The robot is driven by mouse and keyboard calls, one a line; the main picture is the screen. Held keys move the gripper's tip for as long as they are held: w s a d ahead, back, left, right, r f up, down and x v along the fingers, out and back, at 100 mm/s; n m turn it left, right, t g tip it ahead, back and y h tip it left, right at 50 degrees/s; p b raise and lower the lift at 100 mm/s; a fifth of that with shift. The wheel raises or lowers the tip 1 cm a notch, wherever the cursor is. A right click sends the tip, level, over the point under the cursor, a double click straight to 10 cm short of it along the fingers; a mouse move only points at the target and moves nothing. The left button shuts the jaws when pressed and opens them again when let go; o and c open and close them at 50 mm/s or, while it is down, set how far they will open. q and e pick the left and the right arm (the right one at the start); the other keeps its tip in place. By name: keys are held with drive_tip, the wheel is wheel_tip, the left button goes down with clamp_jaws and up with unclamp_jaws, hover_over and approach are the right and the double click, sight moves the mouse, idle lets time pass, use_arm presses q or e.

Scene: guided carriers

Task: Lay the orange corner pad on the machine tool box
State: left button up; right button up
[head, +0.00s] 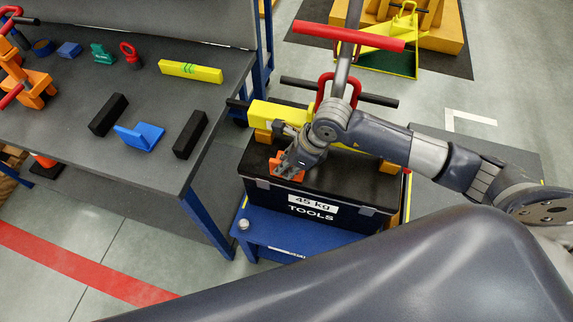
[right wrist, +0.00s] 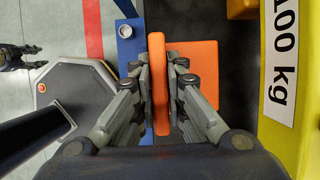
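The orange corner pad (head: 287,167) is an L-shaped piece at the front left of the black machine tool box (head: 262,190), which is labelled 45 kg TOOLS. My right gripper (head: 285,172) is shut on the pad. In the right wrist view, the fingers pinch the pad's upright plate (right wrist: 161,85), and its flat plate (right wrist: 204,65) extends right over the dark lid. I cannot tell whether the pad touches the lid. My left gripper (right wrist: 36,56) shows small at the left of the right wrist view, its fingers apart and empty.
A yellow 100 kg block (head: 264,114) stands close behind the pad. The box sits on a blue carrier (head: 260,228). A red-handled bar (head: 350,36) rises behind.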

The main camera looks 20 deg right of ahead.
drive_tip(key=o, duration=0.3)
drive_tip(key=b+v, duration=0.1)
drive_tip(key=v, duration=1.1)
drive_tip(key=shift+a, duration=0.1)
idle(0.3)
